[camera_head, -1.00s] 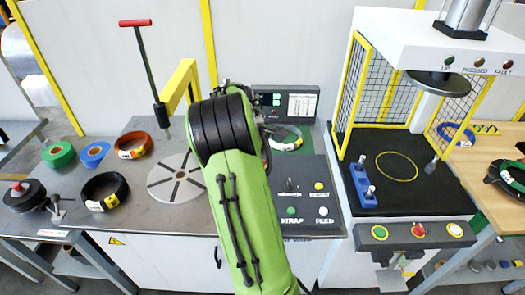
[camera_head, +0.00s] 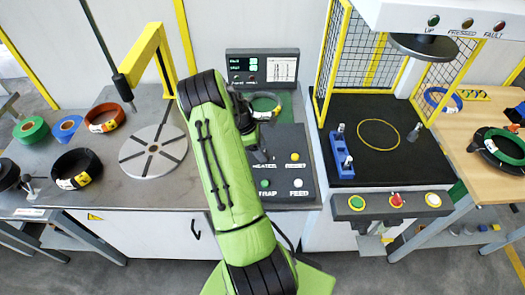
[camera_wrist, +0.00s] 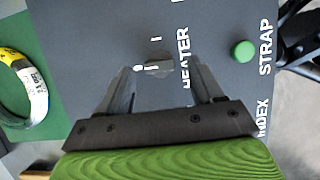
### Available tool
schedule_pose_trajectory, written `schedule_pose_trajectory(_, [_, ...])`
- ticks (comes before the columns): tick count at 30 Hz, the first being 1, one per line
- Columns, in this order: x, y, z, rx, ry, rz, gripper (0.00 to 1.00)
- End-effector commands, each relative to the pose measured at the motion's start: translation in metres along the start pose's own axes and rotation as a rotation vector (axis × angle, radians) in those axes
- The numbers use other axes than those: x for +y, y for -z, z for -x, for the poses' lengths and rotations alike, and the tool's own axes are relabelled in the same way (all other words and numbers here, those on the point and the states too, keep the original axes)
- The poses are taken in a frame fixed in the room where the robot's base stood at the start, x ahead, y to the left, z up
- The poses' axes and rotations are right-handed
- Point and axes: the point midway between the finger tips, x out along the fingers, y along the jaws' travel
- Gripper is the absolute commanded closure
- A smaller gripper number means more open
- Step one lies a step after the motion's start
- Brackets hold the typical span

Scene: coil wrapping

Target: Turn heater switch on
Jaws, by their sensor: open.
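The dark control panel (camera_head: 286,142) carries the heater switch, the white HEATER label (camera_head: 263,167) and several coloured buttons. In the wrist view the small grey heater switch (camera_wrist: 158,69) lies between my fingertips, beside the HEATER label (camera_wrist: 185,58). My gripper (camera_wrist: 160,76) is open, with one finger on each side of the switch. I cannot tell whether either finger touches it. In the head view my gripper (camera_head: 258,152) is over the left part of the panel and hides the switch.
Green STRAP button (camera_wrist: 243,51) is close to the right finger. A display box (camera_head: 262,68) and a wrapped coil (camera_head: 265,104) sit behind the panel. A caged press (camera_head: 375,140) stands to the right. A slotted turntable (camera_head: 153,150) is to the left.

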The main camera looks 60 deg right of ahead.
Motion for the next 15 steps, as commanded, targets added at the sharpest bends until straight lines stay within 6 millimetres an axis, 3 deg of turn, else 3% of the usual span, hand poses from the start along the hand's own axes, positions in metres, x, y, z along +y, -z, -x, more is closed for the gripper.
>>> schedule_pose_trajectory(3, [-0.0002,-0.0007,-0.0138,-0.001,0.001,-0.001,0.34])
schedule_pose_trajectory(11, [0.0002,-0.0003,-0.0168,0.000,-0.001,-0.001,0.34])
schedule_pose_trajectory(15, [0.0002,-0.0004,-0.0166,0.000,-0.001,-0.001,0.51])
